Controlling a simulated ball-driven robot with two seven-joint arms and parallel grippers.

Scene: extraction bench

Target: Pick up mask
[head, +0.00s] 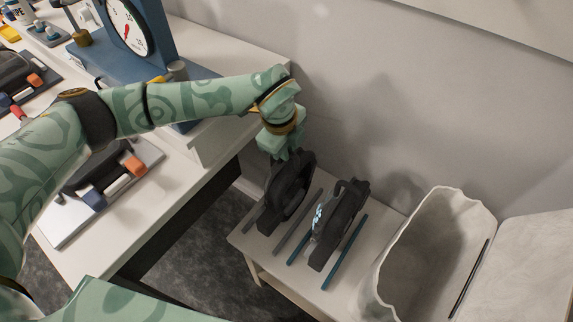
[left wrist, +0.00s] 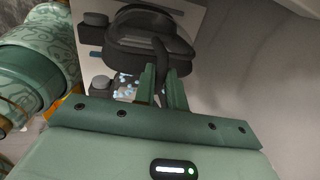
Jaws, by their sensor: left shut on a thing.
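Two dark, rounded mask-like objects stand side by side on a small pale side table in the head view. My left gripper (head: 281,150) reaches down over the left one, the dark mask (head: 290,188), and touches its top. In the left wrist view, my left gripper's green fingers (left wrist: 164,84) are shut on a thin dark upper part of the mask (left wrist: 150,38). The mask looks upright and at or close to the table top; I cannot tell if it is lifted. The second dark object (head: 340,220) has a pale speckled patch on its side. My right gripper is out of view.
The side table (head: 262,262) carries grey and blue rails (head: 345,252) beside the dark objects. A pale bin (head: 420,245) stands at the right. The white bench (head: 185,190) on the left holds a blue gauge stand (head: 150,30) and clipped trays (head: 100,190). A wall rises behind.

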